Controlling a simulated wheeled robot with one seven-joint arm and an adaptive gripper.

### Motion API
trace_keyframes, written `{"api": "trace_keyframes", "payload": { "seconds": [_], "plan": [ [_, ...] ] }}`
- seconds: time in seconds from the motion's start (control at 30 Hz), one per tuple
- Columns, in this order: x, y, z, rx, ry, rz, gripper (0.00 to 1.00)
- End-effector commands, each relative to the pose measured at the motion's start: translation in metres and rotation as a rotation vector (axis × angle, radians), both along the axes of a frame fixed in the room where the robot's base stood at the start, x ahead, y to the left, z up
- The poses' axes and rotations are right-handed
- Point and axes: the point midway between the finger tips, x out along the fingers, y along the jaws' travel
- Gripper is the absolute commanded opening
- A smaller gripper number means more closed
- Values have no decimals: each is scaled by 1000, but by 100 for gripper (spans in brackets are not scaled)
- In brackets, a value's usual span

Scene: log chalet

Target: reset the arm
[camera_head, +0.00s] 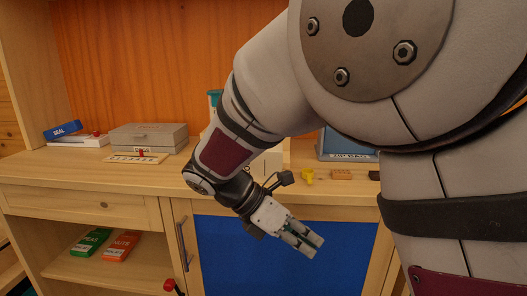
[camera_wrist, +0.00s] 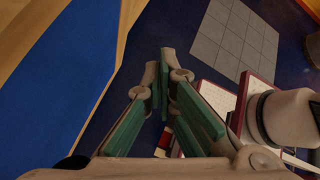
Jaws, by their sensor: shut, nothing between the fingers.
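My arm crosses the right side of the head view and bends down in front of the wooden desk (camera_head: 65,170). My gripper (camera_head: 312,247) hangs before the blue cabinet door (camera_head: 240,270), below the desk top, with its fingers pointing down and to the right. In the wrist view my gripper (camera_wrist: 166,92) shows its green-padded fingers close together with nothing between them. The blue panel also shows at the left of the wrist view (camera_wrist: 60,85).
A grey box (camera_head: 148,138), a blue SEAL box (camera_head: 63,130) and a yellow item (camera_head: 307,175) are on the desk. Green (camera_head: 90,242) and orange (camera_head: 122,246) packets lie on the shelf below. Grey tiles (camera_wrist: 235,40) lie on the dark blue floor (camera_wrist: 180,25).

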Motion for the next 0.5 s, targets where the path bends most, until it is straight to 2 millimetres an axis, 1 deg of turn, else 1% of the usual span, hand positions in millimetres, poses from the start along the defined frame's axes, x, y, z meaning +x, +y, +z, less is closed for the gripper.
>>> {"api": "trace_keyframes", "payload": {
  "seconds": [0.03,0.1,0.17,0.2,0.27,0.4,0.47,0.5],
  "plan": [
    [-12,-18,12,50,-46,-87,0],
    [-30,-36,22,108,-107,-208,0],
    [-45,-51,31,155,-158,-312,0],
    [-57,-60,35,185,-191,-382,0],
    [-74,-72,42,229,-244,-487,0],
    [-116,-96,53,320,-362,-736,0],
    [-135,-103,57,355,-413,-844,0],
    [-147,-107,58,378,-445,-916,0]
  ]
}}
